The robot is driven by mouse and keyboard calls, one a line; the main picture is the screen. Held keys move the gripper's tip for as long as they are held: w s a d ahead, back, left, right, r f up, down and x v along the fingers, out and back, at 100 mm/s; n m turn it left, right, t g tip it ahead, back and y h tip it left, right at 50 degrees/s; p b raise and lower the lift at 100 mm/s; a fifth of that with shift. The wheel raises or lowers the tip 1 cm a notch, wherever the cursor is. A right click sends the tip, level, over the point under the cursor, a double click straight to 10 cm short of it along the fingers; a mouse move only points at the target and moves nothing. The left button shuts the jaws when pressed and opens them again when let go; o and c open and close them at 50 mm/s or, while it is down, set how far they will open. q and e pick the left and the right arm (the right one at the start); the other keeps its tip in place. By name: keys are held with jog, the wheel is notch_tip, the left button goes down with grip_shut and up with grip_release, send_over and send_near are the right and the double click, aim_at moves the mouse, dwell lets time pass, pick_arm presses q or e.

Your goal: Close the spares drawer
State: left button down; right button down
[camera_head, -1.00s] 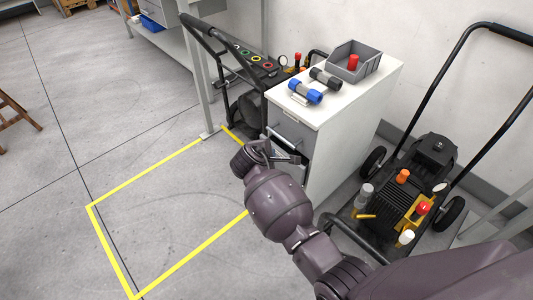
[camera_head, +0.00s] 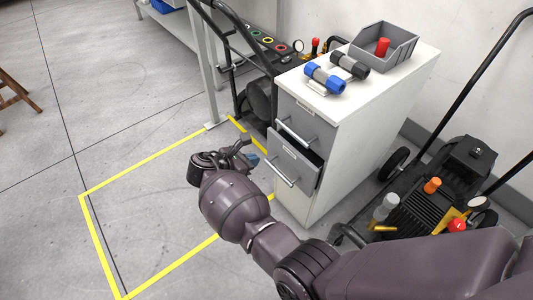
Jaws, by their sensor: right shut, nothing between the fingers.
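A white cabinet (camera_head: 340,146) with grey drawer fronts stands right of centre. Its upper drawer (camera_head: 303,122) looks flush with the cabinet. The drawer below it (camera_head: 291,163) stands partly out, with a dark gap along its top edge and a silver bar handle (camera_head: 281,169) on its front. I cannot read a label that tells which is the spares drawer. My right gripper (camera_head: 249,157) is shut and empty, to the left of the lower drawer's front and apart from its handle. My right wrist hides part of the floor. My left gripper is out of view.
On the cabinet top are a grey bin (camera_head: 399,46) with a red part and two dumbbell-like parts, one blue (camera_head: 325,78) and one dark (camera_head: 350,65). Wheeled machines stand behind the cabinet and to its right (camera_head: 420,194). Yellow-taped floor (camera_head: 150,220) at left is clear.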

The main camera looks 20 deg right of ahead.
jog(key=b, duration=0.3)
send_near(288, 149)
notch_tip(288, 149, down, 4)
jog(key=d, duration=0.2)
jog(key=w+d, duration=0.1)
jog(key=d, duration=0.1)
jog(key=shift+w+d+b, duration=0.25)
jog(key=shift+d+b, duration=0.05)
jog(key=shift+b, duration=0.05)
jog(key=shift+w+d+r, duration=0.1)
jog(key=shift+w+d, duration=0.15)
jog(key=shift+d, duration=0.3)
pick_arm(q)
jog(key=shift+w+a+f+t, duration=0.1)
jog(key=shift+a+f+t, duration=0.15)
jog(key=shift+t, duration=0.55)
pick_arm(e)
jog(key=shift+r, duration=0.1)
